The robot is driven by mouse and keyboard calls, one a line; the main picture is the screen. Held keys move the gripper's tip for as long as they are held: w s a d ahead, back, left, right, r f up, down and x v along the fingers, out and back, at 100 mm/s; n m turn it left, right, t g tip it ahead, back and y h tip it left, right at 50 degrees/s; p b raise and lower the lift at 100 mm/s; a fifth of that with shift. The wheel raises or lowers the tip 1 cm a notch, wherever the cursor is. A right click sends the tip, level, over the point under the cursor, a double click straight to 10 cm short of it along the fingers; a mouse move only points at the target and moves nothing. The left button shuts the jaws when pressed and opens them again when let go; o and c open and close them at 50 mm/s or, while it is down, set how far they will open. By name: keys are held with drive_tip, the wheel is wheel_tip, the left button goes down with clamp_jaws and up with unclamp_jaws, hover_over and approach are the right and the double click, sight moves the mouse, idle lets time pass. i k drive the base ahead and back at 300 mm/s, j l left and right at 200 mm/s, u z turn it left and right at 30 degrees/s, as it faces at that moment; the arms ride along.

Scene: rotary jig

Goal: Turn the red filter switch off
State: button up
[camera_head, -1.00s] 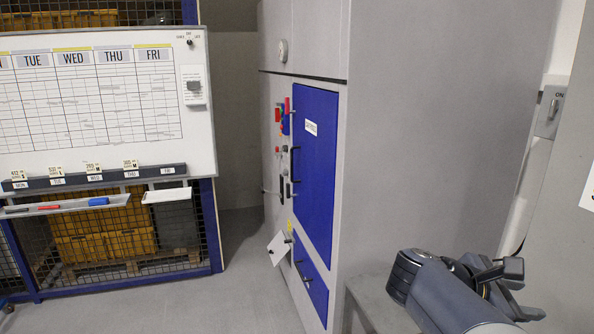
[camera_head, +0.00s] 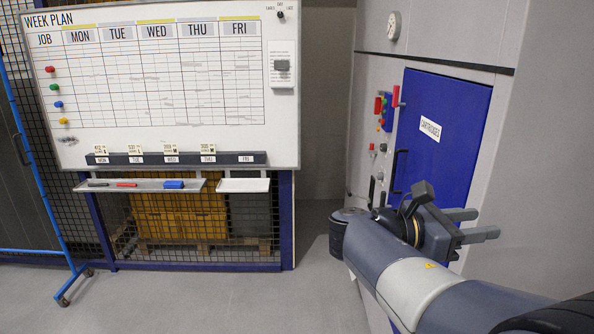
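The grey cabinet (camera_head: 505,150) stands at the right with a narrow control panel left of its blue door (camera_head: 440,125). A red part (camera_head: 379,105) sits on this panel, with a red upright handle or lever (camera_head: 395,96) beside it near the door edge. Both are small, and I cannot tell which is the red filter switch or how it is set. My gripper (camera_head: 486,223) is in front of the cabinet, lower right of the panel. Its two fingers point right, apart and empty. My arm hides the lower part of the cabinet front.
A week plan whiteboard (camera_head: 160,135) stands left, with a small knob (camera_head: 280,14) at its upper right and a pen tray (camera_head: 140,186) below. A round dial (camera_head: 394,27) is on the cabinet. The floor (camera_head: 220,300) in front is clear.

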sight(379, 106)
drive_tip(key=i, duration=1.7)
drive_tip(key=i+j, duration=0.1)
drive_tip(key=i, duration=0.5)
drive_tip(key=i+z, duration=0.1)
drive_tip(key=i, duration=0.45)
drive_tip(key=i+j, duration=0.15)
drive_tip(key=i, duration=0.45)
drive_tip(key=z, duration=0.05)
